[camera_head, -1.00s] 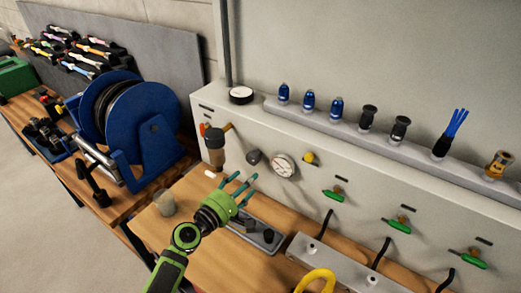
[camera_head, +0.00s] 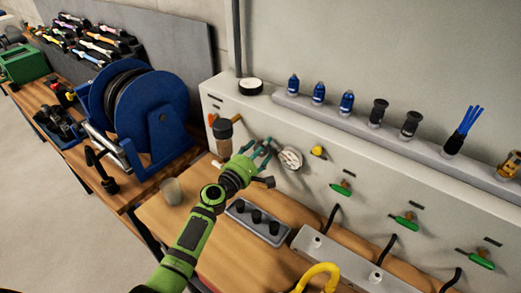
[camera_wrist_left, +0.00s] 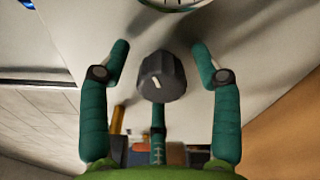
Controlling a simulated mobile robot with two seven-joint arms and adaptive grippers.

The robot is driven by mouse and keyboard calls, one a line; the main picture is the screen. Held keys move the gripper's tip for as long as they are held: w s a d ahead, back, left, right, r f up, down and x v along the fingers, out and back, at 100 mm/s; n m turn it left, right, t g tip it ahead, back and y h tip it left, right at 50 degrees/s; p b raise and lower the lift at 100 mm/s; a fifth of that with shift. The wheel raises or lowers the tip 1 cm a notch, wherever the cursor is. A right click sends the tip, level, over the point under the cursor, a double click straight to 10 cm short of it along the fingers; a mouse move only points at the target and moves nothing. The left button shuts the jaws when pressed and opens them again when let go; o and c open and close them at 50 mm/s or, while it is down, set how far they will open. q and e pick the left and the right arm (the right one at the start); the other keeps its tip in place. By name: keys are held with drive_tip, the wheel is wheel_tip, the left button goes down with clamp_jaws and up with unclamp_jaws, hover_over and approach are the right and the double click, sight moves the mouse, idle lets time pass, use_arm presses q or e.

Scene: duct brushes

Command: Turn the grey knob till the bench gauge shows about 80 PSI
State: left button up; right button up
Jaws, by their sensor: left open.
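The grey knob (camera_wrist_left: 163,76) shows in the left wrist view, dark, with a pale pointer mark on its face. My left gripper (camera_head: 260,149) is open, its green fingers spread around the knob with gaps at both sides; a third finger shows below it. In the head view the gripper is in front of the panel and hides most or all of the knob. The round white bench gauge (camera_head: 291,159) is just right of the fingers; its needle is too small to read. Only the gauge's edge (camera_wrist_left: 172,5) shows in the left wrist view. My right gripper is not in view.
A dark-topped filter unit (camera_head: 223,135) stands left of the gripper and a yellow knob (camera_head: 318,152) right of the gauge. Green-handled valves (camera_head: 341,189) line the panel. Below are a grey block with black knobs (camera_head: 258,223) and a clear cup (camera_head: 172,191).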

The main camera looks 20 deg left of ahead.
use_arm(q)
drive_tip(key=c, duration=1.2)
drive_tip(key=shift+o, duration=0.2)
drive_tip(key=shift+m, duration=0.3)
